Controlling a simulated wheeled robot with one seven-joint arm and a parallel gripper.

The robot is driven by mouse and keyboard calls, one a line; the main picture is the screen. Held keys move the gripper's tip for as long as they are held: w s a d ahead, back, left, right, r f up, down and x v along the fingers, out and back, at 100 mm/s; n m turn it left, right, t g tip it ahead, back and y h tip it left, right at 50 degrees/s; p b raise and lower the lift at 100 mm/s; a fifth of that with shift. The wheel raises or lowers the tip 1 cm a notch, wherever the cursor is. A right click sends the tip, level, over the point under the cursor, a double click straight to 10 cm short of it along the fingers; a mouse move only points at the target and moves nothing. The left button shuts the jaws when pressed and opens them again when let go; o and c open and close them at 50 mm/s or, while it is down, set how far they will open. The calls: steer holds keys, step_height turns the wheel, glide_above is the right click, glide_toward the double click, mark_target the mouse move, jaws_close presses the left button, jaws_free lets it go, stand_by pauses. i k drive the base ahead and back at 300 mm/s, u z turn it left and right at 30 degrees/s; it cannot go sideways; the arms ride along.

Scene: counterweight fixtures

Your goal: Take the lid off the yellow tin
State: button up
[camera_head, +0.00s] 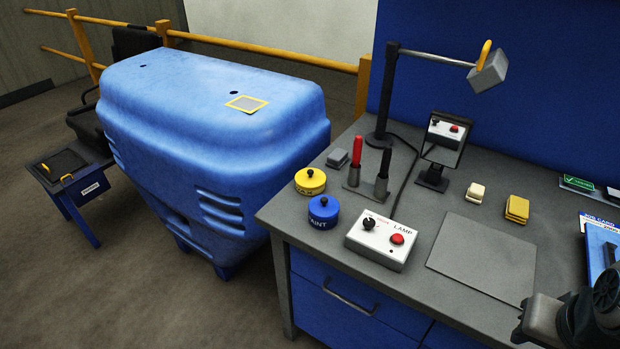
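The yellow tin (310,186) stands upright near the left end of the grey workbench. Its lid, with a small dark knob on top, sits on the tin. The blue tin (323,217), marked PAINT, stands just in front of it and also has a knobbed lid on.
The lamp control box (382,240) and two upright tools in a holder (367,190) stand right of the tins. A grey block (337,158) lies behind. A lamp stand (380,100) and mirror (445,135) rise further back. The bench's left edge is close to the tins.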

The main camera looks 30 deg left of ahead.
mark_target(309, 177)
steer(key=u, duration=1.35)
steer(key=i, duration=0.2)
steer(key=u, duration=0.85)
steer(key=k, duration=1.05)
steer(key=u, duration=1.1)
steer(key=i, duration=1.5)
steer(key=z, duration=0.75)
steer(key=i, duration=1.35)
steer(key=z, duration=1.75)
steer(key=i, duration=0.8)
steer(key=z, duration=0.75)
